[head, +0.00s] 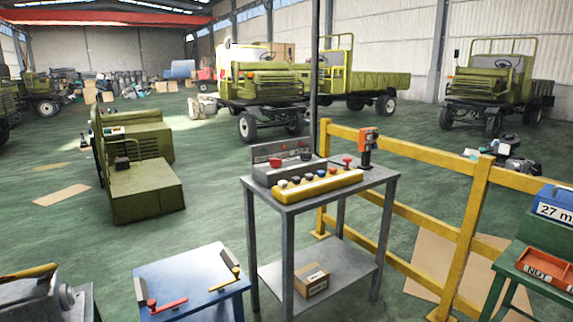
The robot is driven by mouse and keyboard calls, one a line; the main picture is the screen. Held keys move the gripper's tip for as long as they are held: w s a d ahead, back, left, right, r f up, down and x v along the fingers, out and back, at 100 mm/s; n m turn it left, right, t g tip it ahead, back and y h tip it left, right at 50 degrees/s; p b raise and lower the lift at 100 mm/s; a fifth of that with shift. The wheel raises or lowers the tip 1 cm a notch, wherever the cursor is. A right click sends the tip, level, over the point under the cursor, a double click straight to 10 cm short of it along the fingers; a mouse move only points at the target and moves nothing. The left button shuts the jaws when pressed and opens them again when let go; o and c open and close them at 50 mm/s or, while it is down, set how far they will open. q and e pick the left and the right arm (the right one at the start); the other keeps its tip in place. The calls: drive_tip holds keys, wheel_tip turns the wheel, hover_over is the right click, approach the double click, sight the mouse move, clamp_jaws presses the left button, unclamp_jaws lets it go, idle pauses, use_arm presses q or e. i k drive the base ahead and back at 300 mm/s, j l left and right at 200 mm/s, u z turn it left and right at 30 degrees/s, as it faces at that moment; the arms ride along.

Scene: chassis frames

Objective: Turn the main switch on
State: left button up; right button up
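A grey metal stand (335,192) is in the middle of the head view. On it a grey control box (262,172) with a sloped, labelled panel stands at the back, carrying small red and dark knobs. The label is too small to read surely. In front of it is a yellow control box (318,188) with a row of several coloured buttons. An orange device (368,138) stands upright at the stand's back right, with a red knob (348,161) beside it. I cannot tell which control is the main switch, or its position. Neither of my grippers is in view.
A blue-topped table (195,282) with red- and yellow-handled tools is front left. A cardboard box (311,279) lies on the stand's lower shelf. A yellow railing (468,225) runs behind and right. A green table (540,280) with bins is at right. Green trucks (265,85) stand behind.

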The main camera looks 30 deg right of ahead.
sight(275, 163)
drive_tip(key=i+l, duration=0.25)
drive_tip(key=l, duration=0.15)
drive_tip(key=i+l, duration=0.3)
drive_tip(key=l, duration=0.15)
drive_tip(key=i+l, duration=0.25)
drive_tip(key=l, duration=0.15)
